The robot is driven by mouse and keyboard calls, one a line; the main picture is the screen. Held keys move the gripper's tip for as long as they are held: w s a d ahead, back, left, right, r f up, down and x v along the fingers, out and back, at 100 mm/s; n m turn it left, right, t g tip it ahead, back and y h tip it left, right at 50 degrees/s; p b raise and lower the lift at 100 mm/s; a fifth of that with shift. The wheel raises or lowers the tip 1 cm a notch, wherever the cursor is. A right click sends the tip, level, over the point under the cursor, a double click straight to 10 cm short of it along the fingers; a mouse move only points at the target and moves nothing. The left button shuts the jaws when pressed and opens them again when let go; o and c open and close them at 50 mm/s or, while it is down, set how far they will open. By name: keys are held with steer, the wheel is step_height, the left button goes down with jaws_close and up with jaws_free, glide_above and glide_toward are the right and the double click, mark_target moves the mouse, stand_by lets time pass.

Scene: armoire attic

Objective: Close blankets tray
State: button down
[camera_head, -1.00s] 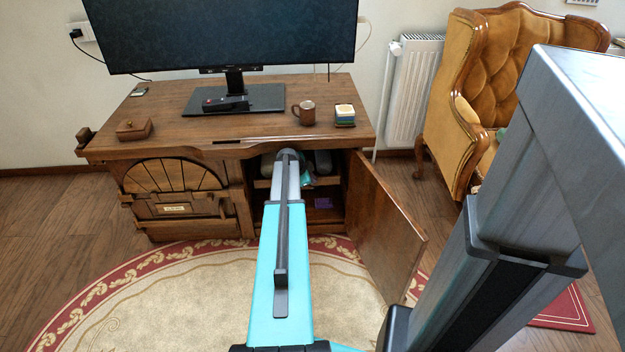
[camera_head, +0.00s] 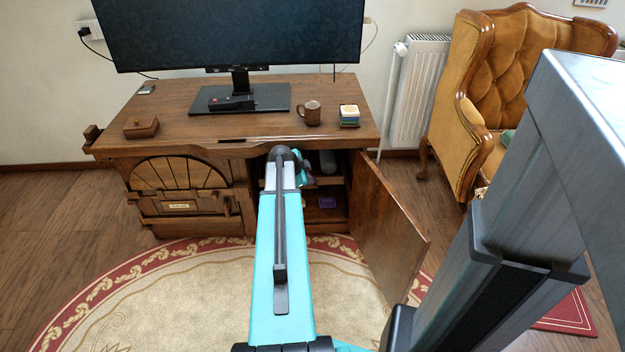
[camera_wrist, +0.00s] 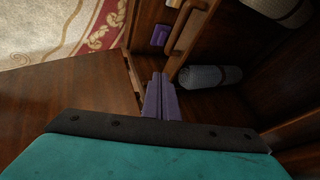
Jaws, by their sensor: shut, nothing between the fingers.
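The blankets tray appears to be the wooden board with a raised bar (camera_wrist: 190,30) in the wrist view, beside rolled grey blankets (camera_wrist: 210,77) inside the cabinet. In the head view, part of the cabinet's inside shows, with a grey roll (camera_head: 328,161) on an upper level. My gripper (camera_wrist: 160,82) is shut and empty, its fingertips close to the tray's front edge in the wrist view. I cannot tell whether they touch it. In the head view my arm hides the fingers and much of the tray.
The cabinet door (camera_head: 388,225) stands open to the right of my arm. A purple object (camera_head: 327,202) lies low in the cabinet. A monitor (camera_head: 235,35), a mug (camera_head: 310,113) and a wooden box (camera_head: 141,127) stand on top. An armchair (camera_head: 500,90) is at right; the rug (camera_head: 180,300) is clear.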

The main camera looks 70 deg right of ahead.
steer(key=shift+w+a+r, duration=0.15)
steer(key=shift+a+r, duration=0.3)
steer(key=shift+r, duration=0.1)
steer(key=w+a+f+n+t+y+p, duration=0.1)
steer(key=w+a+f+n+p, duration=0.25)
steer(key=w+a, duration=0.5)
steer(key=w+a+f+n+y+p, duration=0.2)
steer(key=w+a+n+p, duration=0.3)
steer(key=a, duration=0.6)
steer(key=w+a+f+n+y+p, duration=0.1)
steer(key=w+a+n+p, duration=0.15)
steer(key=a, duration=0.65)
steer(key=w+a+f+n+y+p, duration=0.15)
steer(key=a+n, duration=0.25)
steer(key=a, duration=0.5)
steer(key=s+a+n+g+p, duration=0.25)
steer(key=a+n+p, duration=0.45)
steer(key=a, duration=1.3)
steer(key=s+a+r+n+g+y+p, duration=0.1)
steer(key=s+a+n+p, duration=0.3)
steer(key=s+a+n, duration=0.4)
steer(key=s+a+r, duration=0.1)
steer(key=s+a, duration=0.2)
steer(key=a, duration=0.3)
steer(key=shift+s+a+r+g, duration=0.2)
steer(key=shift+s+r+g, duration=0.15)
steer(key=shift+r, duration=0.05)
